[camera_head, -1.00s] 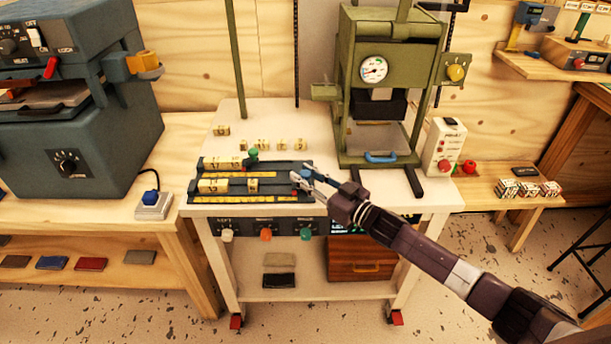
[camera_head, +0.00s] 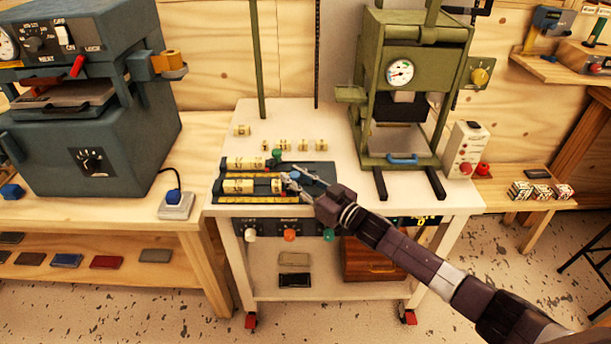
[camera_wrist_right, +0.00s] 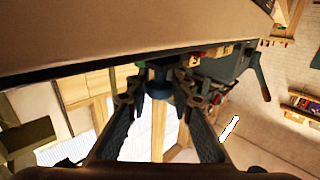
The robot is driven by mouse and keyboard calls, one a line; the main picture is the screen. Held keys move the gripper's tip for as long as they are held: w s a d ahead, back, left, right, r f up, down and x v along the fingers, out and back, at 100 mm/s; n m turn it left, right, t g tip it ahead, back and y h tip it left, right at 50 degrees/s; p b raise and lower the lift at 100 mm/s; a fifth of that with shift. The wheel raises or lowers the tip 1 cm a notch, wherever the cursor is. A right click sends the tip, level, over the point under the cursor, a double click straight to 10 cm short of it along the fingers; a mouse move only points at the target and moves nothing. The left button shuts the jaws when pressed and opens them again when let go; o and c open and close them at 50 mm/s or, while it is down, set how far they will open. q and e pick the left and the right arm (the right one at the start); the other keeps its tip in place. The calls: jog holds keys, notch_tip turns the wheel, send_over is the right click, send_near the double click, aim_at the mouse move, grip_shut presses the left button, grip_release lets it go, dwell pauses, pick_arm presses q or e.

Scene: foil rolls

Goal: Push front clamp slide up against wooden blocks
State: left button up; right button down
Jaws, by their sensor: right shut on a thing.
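The front clamp rail (camera_head: 265,200) lies along the near edge of the white cart top, with a yellow scale strip. Cream wooden blocks (camera_head: 238,186) with dark markings sit in its left part, and a single one (camera_head: 277,186) stands at the right beside the slide. My right gripper (camera_head: 294,181) is shut on the blue knob (camera_head: 295,175) of the front clamp slide. In the right wrist view the knob (camera_wrist_right: 158,80) shows between the fingertips. The fingers partly hide the slide, so I cannot tell whether it touches the nearest block. My left gripper is out of view.
A second rail (camera_head: 310,167) with blocks and a green knob (camera_head: 277,154) lies just behind. Several loose blocks (camera_head: 300,145) stand farther back. A green press (camera_head: 405,95) stands at the right rear and a grey-blue machine (camera_head: 100,130) at the left.

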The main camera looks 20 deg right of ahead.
aim_at(273, 183)
jog(key=a, duration=0.2)
jog(key=w+a, duration=0.1)
jog(key=a, duration=0.1)
jog(key=shift+w, duration=0.1)
jog(key=shift+w+a, duration=0.1)
jog(key=shift+a, duration=0.2)
jog(key=shift+w+a, duration=0.15)
jog(key=shift+a, duration=0.45)
jog(key=c, duration=1.7)
grip_release()
jog(key=shift+o, duration=0.2)
jog(key=shift+d, duration=0.1)
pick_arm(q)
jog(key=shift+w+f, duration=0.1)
pick_arm(e)
jog(key=v, duration=1.2)
jog(key=shift+r, duration=0.1)
jog(key=shift+a, duration=0.25)
